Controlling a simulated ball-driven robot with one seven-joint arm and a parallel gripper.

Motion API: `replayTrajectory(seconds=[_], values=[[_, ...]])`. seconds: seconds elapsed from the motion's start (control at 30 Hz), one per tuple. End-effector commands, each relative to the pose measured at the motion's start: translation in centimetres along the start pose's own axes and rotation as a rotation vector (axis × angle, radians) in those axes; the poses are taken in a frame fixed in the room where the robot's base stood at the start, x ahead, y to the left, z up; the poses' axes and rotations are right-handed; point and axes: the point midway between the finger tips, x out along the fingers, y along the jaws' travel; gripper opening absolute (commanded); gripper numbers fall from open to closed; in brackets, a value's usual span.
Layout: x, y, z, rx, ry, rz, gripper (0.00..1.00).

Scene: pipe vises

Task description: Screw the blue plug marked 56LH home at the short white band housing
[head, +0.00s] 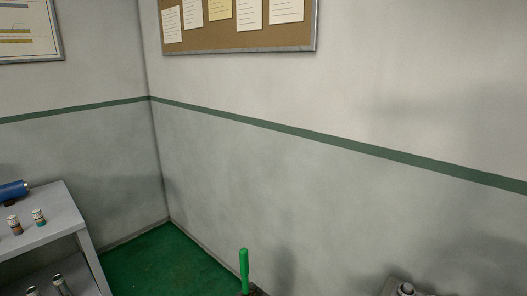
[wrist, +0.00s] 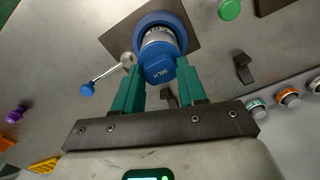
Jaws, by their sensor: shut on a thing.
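In the wrist view, the blue plug (wrist: 160,72) marked 56LH lies between the two teal fingers of my gripper (wrist: 160,76), which is shut on it. The plug's far end meets a pale, silvery-white banded body (wrist: 159,38), set inside a blue ring (wrist: 158,19). I cannot tell how deep the plug sits in it. A silver ball with a rod and blue knob (wrist: 87,89) is left of the fingers. My gripper and the plug do not show in the head view.
In the wrist view, a dark clip (wrist: 243,70) and several banded fittings (wrist: 288,97) are on the right, and a purple piece (wrist: 16,114) on the left. In the head view, a grey shelf (head: 50,230) holds a blue cylinder (head: 14,190); a green handle (head: 244,268) stands at bottom centre.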

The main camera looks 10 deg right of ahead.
Motion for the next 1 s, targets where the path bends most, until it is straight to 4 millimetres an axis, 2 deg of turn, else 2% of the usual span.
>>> replayTrajectory(seconds=[0.43,0.57,0.93,0.97,1.0], values=[[0.05,0.09,0.02,-0.56,-0.001,0.001,0.0],[0.04,0.09,0.01,-0.621,-0.001,0.001,0.0],[0.04,0.07,0.02,-0.622,-0.001,0.001,0.0],[0.04,0.07,0.02,-0.622,-0.001,0.001,0.42],[0.04,0.06,0.02,-0.622,-0.001,0.001,0.46]])
